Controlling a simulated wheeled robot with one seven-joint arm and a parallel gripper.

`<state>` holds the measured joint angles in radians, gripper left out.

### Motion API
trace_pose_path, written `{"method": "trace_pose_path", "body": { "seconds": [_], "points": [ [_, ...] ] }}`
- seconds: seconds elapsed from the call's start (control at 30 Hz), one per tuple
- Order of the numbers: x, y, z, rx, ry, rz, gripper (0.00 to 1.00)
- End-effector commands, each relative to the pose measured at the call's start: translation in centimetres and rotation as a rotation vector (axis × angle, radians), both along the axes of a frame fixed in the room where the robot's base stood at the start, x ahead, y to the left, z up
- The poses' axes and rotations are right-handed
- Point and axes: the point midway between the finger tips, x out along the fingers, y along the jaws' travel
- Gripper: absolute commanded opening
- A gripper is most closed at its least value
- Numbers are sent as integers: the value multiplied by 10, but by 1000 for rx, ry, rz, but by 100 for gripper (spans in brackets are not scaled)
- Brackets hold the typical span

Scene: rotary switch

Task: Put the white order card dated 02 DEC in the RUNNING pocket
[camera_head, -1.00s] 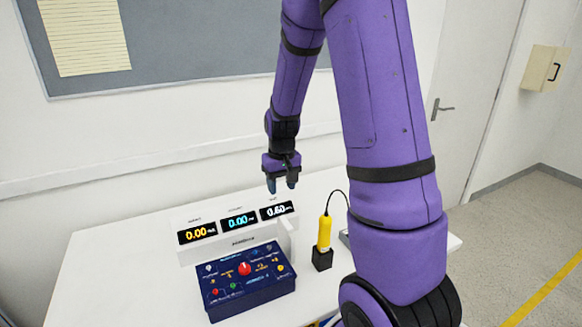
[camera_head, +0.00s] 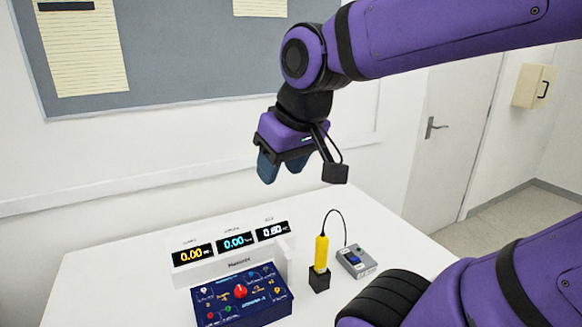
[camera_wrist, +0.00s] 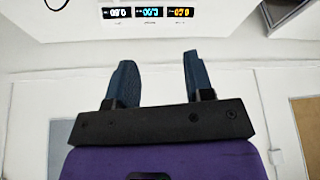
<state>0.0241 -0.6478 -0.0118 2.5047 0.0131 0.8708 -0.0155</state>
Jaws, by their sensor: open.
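No white order card dated 02 DEC and no pocket marked RUNNING can be made out in either view. My gripper (camera_head: 283,168) is open and empty. It hangs in the air above the table's back edge, fingers pointing down. In the wrist view its two fingers (camera_wrist: 158,65) stand apart with nothing between them.
The white table (camera_head: 110,285) holds a meter unit with three displays (camera_head: 232,243), a blue control box (camera_head: 240,295), a yellow probe in a black stand (camera_head: 320,258) and a grey switch box (camera_head: 356,261). A grey board (camera_head: 180,50) with lined sheets (camera_head: 85,60) hangs behind.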

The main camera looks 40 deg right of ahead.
Motion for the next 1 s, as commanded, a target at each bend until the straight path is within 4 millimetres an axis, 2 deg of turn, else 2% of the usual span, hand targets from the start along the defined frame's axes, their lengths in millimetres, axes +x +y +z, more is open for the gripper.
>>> {"method": "trace_pose_path", "body": {
  "seconds": [0.03,0.17,0.4,0.47,0.57,0.73,1.0],
  "points": [
    [-10,3,4,-4,-19,9,48],
    [-26,7,7,-9,-41,19,48],
    [-30,8,7,-17,-44,27,100],
    [-25,7,6,-28,-36,40,100],
    [-11,2,3,-66,-10,86,100],
    [29,-12,-12,-156,59,220,100],
    [88,-43,-51,-261,175,469,100]
  ]
}}
